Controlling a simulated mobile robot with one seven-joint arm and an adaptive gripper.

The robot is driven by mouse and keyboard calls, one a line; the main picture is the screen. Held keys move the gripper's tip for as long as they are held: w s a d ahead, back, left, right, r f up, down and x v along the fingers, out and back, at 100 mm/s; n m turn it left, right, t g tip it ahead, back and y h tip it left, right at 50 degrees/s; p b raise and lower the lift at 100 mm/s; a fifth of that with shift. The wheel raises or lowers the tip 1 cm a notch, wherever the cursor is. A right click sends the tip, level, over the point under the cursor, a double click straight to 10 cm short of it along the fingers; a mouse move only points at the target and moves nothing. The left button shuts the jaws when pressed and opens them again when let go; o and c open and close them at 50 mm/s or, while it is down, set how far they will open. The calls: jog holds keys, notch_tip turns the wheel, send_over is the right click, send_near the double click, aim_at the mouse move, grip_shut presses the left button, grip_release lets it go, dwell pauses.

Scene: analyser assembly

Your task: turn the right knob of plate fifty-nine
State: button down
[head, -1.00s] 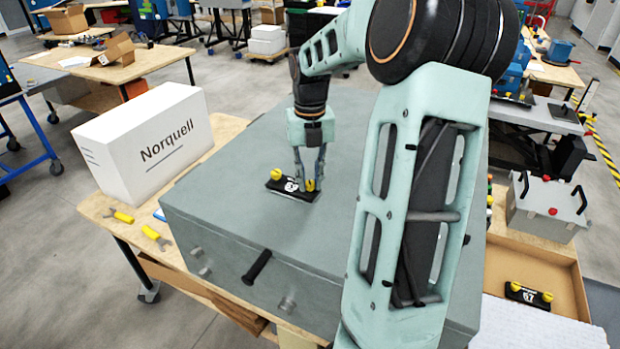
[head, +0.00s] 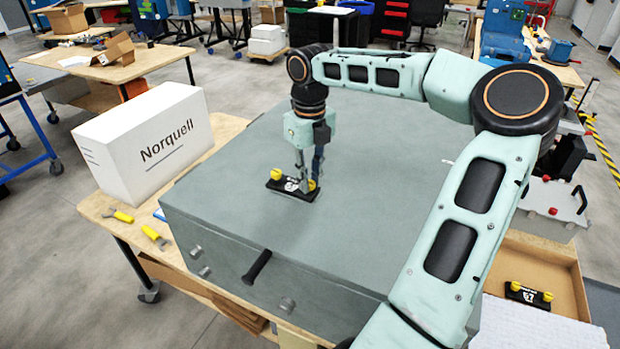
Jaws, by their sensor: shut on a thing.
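A black plate (head: 290,188) with white markings, too small to read, lies on top of the large grey analyser housing (head: 400,170). Its left yellow knob (head: 277,174) stands free. Its right yellow knob (head: 312,185) is partly hidden between my fingers. My gripper (head: 309,182) points down from above and is shut on this right knob. How far the knob is turned cannot be told.
A white Norquell box (head: 145,145) and yellow-handled tools (head: 155,237) sit left of the housing. Most of the housing top is clear.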

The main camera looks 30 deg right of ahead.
aim_at(310, 183)
jog(key=shift+s+f+n, duration=0.15)
jog(key=shift+f+n, duration=0.1)
jog(key=shift+n, duration=1.05)
jog(key=c, duration=1.8)
grip_release()
jog(key=shift+o, duration=0.2)
jog(key=shift+r, duration=0.15)
notch_tip(310, 183, up, 8)
jog(key=shift+f, duration=0.25)
